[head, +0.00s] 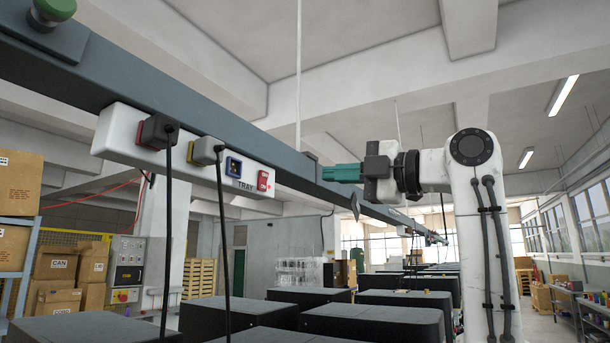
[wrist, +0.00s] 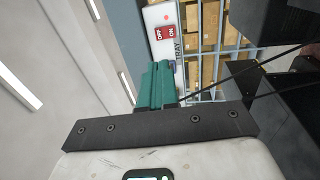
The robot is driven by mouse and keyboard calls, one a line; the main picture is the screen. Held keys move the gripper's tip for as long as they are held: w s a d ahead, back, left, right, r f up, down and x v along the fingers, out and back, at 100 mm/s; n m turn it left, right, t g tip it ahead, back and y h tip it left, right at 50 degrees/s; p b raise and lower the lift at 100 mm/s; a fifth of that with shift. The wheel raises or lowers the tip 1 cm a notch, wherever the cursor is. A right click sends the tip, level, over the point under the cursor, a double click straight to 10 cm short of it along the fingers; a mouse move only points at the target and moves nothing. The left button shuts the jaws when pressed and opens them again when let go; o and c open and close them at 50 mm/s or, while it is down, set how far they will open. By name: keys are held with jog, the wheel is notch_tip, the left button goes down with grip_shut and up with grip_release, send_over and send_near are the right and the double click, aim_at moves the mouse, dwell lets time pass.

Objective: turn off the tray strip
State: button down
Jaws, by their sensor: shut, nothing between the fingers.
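The tray strip (head: 110,134) is a long white power strip under a grey overhead beam, marked TRAY. Its red rocker switch (head: 263,181) sits at the right end. In the wrist view the switch (wrist: 165,32) shows white lettering, and a small red dot lies beside it on the strip (wrist: 153,14). I cannot tell which side of the rocker is pressed. My gripper (head: 325,173), with teal fingers, is shut and empty, to the right of the switch and apart from it. In the wrist view the fingers (wrist: 158,66) point toward the strip's switch end.
A red-framed plug (head: 155,132) and a yellow-framed plug (head: 205,151) sit in the strip, with black cords hanging down. A blue-framed socket (head: 233,167) lies between them and the switch. Black boxes (head: 370,320) stand below.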

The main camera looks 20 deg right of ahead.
aim_at(265, 176)
jog(key=p+x, duration=0.5)
jog(key=x, duration=0.7)
jog(key=shift+w+a+r+p, duration=0.15)
jog(key=shift+w+p, duration=0.05)
jog(key=shift+p, duration=0.2)
jog(key=shift+w+a, duration=0.15)
jog(key=shift+w, duration=0.15)
